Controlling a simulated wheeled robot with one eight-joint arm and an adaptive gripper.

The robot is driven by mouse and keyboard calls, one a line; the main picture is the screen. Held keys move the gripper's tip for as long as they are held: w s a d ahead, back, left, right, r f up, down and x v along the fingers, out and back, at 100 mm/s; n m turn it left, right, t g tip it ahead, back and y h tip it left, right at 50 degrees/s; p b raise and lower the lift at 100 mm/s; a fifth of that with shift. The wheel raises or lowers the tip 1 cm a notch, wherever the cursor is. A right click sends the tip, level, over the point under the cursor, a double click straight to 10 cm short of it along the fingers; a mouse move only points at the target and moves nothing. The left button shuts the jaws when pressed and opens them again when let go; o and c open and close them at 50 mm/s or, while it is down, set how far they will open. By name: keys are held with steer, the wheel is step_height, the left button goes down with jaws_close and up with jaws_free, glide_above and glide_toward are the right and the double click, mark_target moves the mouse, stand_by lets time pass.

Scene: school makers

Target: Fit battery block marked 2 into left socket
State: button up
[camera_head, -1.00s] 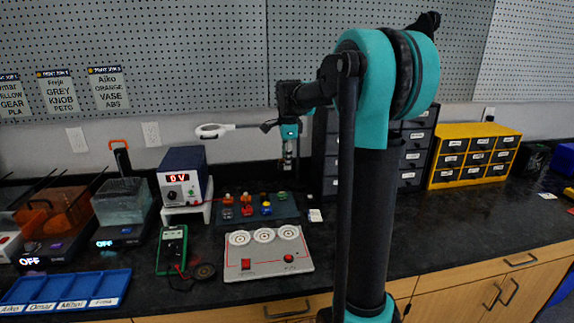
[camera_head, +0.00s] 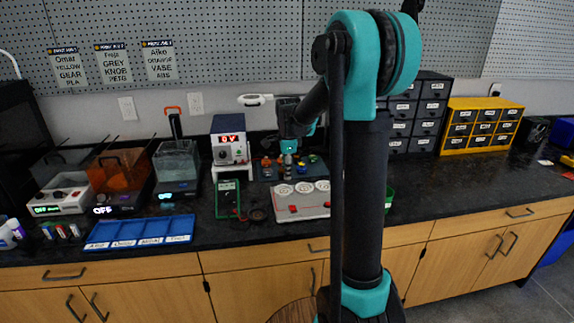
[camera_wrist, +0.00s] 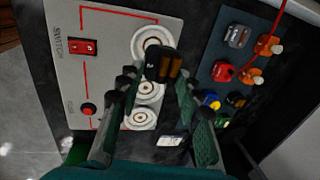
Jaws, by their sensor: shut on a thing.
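My gripper (camera_wrist: 157,80) is shut on a dark block with copper-coloured cylinders (camera_wrist: 163,66), seen between its fingers in the wrist view. I cannot read a number on it. The grey panel (camera_wrist: 108,60) has a row of three round white sockets. The socket nearest the red switch side, the left socket (camera_wrist: 152,42), lies just beyond the block, which partly overlaps it in view. The middle socket (camera_wrist: 148,92) is partly behind the fingers. In the head view my gripper (camera_head: 288,172) hangs above the panel's back left; the left socket shows there (camera_head: 284,190). The block appears above the panel, not seated.
A dark blue mat (camera_wrist: 208,62) with several coloured parts lies beside the panel. A green multimeter (camera_head: 228,198) and the power supply (camera_head: 230,150) stand left of the panel. A blue tray (camera_head: 140,232) sits front left. The counter right of my arm is mostly clear.

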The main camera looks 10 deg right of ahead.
steer(key=shift+f, duration=2.5)
steer(key=shift+f, duration=0.6)
steer(key=o, duration=0.9)
steer(key=shift+r, duration=0.1)
step_height(320, 180, up, 11)
steer(key=s, duration=0.2)
steer(key=shift+f, duration=0.2)
steer(key=s+d+f+n, duration=0.1)
steer(key=s+f+n, duration=0.3)
steer(key=s, duration=0.5)
steer(key=s+d+f+n+t, duration=0.1)
steer(key=s+f+n, duration=0.4)
steer(key=s+n, duration=0.3)
steer(key=s+d+f+n+t, duration=0.1)
steer(key=s+f+n, duration=0.3)
steer(key=s, duration=0.7)
steer(key=shift+d+f+n, duration=0.25)
steer(key=shift+d+n, duration=0.15)
steer(key=shift+n, duration=0.7)
